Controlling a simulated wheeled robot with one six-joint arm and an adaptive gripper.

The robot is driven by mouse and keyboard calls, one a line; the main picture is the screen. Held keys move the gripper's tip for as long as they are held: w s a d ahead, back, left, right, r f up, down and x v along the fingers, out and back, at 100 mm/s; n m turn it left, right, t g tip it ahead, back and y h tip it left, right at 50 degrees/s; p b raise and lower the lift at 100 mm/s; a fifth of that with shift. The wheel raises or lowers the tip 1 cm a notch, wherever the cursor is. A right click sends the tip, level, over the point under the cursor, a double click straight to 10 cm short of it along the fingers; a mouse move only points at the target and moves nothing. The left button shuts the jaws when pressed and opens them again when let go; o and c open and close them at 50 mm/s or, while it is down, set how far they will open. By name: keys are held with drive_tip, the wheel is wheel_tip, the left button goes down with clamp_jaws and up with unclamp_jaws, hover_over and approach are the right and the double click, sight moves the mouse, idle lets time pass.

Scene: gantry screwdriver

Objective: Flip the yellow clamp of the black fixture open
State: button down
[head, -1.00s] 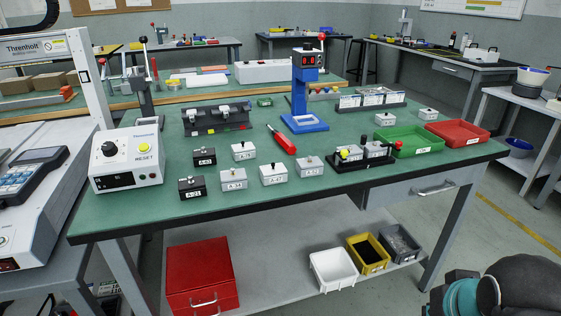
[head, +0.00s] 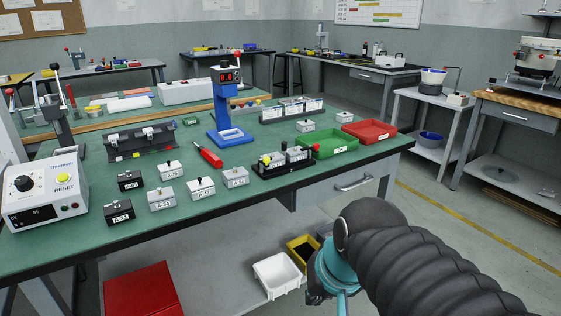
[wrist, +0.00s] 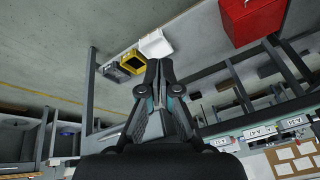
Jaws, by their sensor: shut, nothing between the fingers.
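The black fixture (head: 288,166) stands near the front right edge of the green bench. It carries grey metal blocks, a yellow knobbed clamp part (head: 265,159) at its left and a small red part. Whether the yellow clamp is open or closed is too small to tell. My gripper (wrist: 158,63) shows in the wrist view with its fingers together and empty. It is in front of the bench, away from the fixture, facing the lower shelf area. In the head view my arm is at the lower right and hides most of the gripper.
A green tray (head: 328,144) and a red tray (head: 370,131) stand right of the fixture. A grey block (head: 236,177) and a red-handled tool (head: 208,155) lie left. A blue stand (head: 226,130) rises behind. A drawer handle (head: 353,184) juts below. Floor at right is clear.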

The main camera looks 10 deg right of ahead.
drive_tip(key=w+a+r+m+g+y, duration=0.1)
drive_tip(key=w+a+m+g+y, duration=0.1)
drive_tip(key=w+m+y, duration=0.4)
drive_tip(key=m+t+y, duration=0.6)
drive_tip(key=m+y, duration=0.3)
drive_tip(key=m, duration=0.6)
approach(268, 159)
drive_tip(key=w+v, duration=0.1)
drive_tip(key=v, duration=0.6)
drive_tip(key=shift+s+d+f, duration=0.2)
drive_tip(key=shift+d, duration=0.1)
drive_tip(key=x, duration=1.4)
drive_tip(key=shift+a, duration=0.1)
drive_tip(key=shift+s+t, duration=0.1)
drive_tip(key=shift+t, duration=0.2)
